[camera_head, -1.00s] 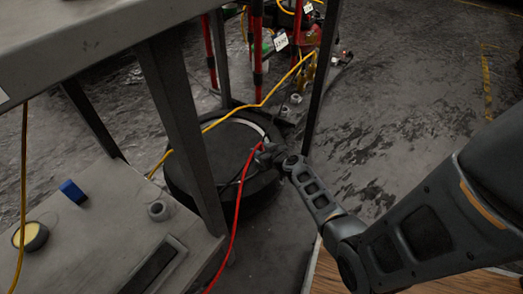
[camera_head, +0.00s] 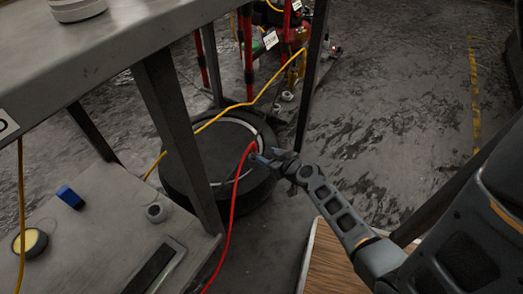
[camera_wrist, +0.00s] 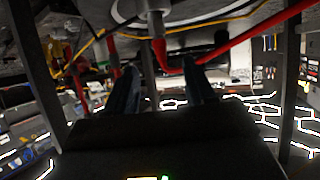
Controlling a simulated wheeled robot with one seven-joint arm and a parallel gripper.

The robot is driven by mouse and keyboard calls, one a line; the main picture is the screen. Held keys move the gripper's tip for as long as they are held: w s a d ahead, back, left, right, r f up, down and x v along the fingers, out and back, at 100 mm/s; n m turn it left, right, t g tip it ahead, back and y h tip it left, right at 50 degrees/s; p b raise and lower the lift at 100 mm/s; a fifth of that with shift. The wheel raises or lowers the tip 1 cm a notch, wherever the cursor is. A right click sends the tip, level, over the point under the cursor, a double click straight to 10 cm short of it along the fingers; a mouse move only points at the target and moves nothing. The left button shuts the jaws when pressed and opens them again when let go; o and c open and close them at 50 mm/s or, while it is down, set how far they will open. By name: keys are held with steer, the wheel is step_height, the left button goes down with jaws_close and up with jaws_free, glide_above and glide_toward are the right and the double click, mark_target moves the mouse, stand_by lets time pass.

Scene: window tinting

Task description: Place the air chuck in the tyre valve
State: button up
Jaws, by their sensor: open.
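The dark tyre (camera_head: 190,178) lies flat on the floor behind the table leg, with a pale ring on its top. A red hose (camera_head: 232,205) rises to the tyre's right edge and ends near my gripper (camera_head: 262,156). In the wrist view the red hose (camera_wrist: 245,47) bends up to a grey cylindrical fitting (camera_wrist: 155,22), which looks like the air chuck. The fitting meets the round pale part of the tyre. My gripper's two bluish fingers (camera_wrist: 163,78) are apart, below the fitting and on either side of it. The valve is hidden, so I cannot tell how the chuck is seated.
A grey metal table (camera_head: 100,45) with dark legs stands at the left. Its lower shelf (camera_head: 95,235) carries a blue block (camera_head: 70,196) and a yellow roll (camera_head: 30,241). A yellow hose (camera_head: 240,104) crosses the tyre. Red-framed equipment (camera_head: 265,45) stands behind.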

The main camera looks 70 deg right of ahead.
steer(key=s+a+r+n+t+y, duration=0.15)
steer(key=s+a+r, duration=0.3)
steer(key=a, duration=0.55)
steer(key=s+a+r+n+y, duration=0.15)
steer(key=s+a+r, duration=0.3)
steer(key=a, duration=0.55)
steer(key=s+a+r+n+t+y, duration=0.1)
steer(key=s+a+r+n+y, duration=0.1)
steer(key=a+r, duration=0.5)
steer(key=s+a+r+n+t+y, duration=0.2)
steer(key=s+a+r, duration=0.2)
steer(key=r, duration=0.9)
steer(key=a, duration=0.3)
steer(key=shift+a+r+y, duration=0.15)
steer(key=shift+r+y, duration=0.15)
